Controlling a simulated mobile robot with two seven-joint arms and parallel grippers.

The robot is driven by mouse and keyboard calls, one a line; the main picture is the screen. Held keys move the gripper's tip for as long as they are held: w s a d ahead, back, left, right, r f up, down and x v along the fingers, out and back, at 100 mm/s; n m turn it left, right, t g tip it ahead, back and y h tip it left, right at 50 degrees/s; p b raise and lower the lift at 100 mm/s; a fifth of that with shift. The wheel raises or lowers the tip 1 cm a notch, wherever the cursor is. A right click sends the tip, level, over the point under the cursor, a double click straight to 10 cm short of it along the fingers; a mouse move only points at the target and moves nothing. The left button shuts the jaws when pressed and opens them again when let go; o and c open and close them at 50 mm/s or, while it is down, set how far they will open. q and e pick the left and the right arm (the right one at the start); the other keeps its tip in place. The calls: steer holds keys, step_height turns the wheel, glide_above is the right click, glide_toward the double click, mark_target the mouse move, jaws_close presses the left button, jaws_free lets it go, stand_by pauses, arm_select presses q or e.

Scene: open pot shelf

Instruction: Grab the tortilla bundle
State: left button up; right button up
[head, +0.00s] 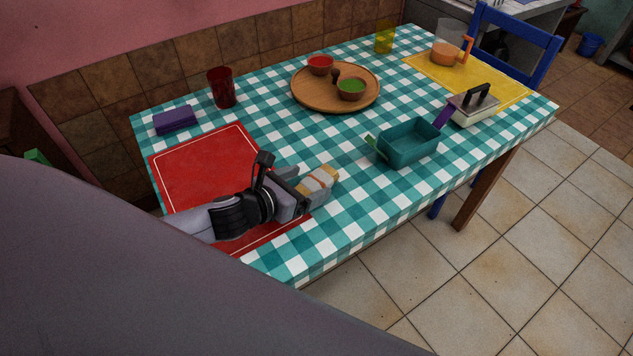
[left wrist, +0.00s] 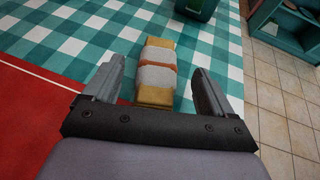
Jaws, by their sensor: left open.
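The tortilla bundle (left wrist: 157,72) is a yellowish-tan stack with a pale wrap and an orange-brown band. In the left wrist view it lies on the checked tablecloth, with its near end between the fingers of my left gripper (left wrist: 160,85). The fingers are open, with a gap visible on each side of the bundle. In the head view the bundle (head: 322,181) shows just beyond my left gripper (head: 308,186), and its near end is partly hidden by the gripper. My right gripper is not in view.
A red placemat (head: 200,165) lies under my left arm. A teal container (head: 408,146) with a light green handle stands right of the bundle. A wooden tray (head: 320,104) with two bowls, a red cup (head: 222,88) and a purple cloth (head: 175,120) are farther back. The table's front edge is close.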

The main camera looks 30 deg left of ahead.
mark_target(320, 176)
arm_select(q)
steer(key=shift+x, duration=1.7)
steer(key=shift+r, duration=0.1)
steer(key=c, duration=1.2)
steer(key=shift+r, duration=0.1)
